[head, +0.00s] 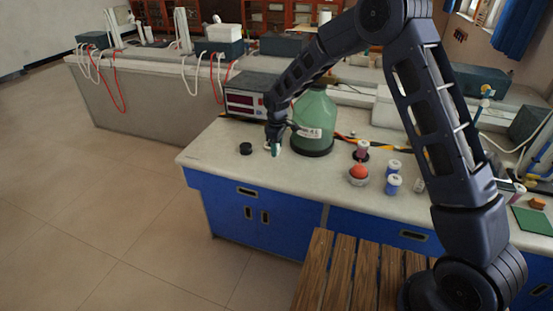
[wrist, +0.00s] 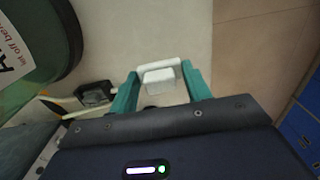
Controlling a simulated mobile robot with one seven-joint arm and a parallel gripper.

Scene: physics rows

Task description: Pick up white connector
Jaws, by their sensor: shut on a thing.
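The white connector (wrist: 159,79) is a small white block between the two teal fingers of my gripper (wrist: 160,72) in the wrist view. The fingers are shut on it, one on each side. In the head view my gripper (head: 274,149) points down at the counter's left part, just left of the green bottle. The connector is too small there to make out clearly. I cannot tell whether it touches the counter.
The large green bottle (head: 313,120) stands close beside my gripper. A power supply (head: 248,100) stands behind. Blue-white jars (head: 393,184) and a red ball (head: 358,172) are to the right.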

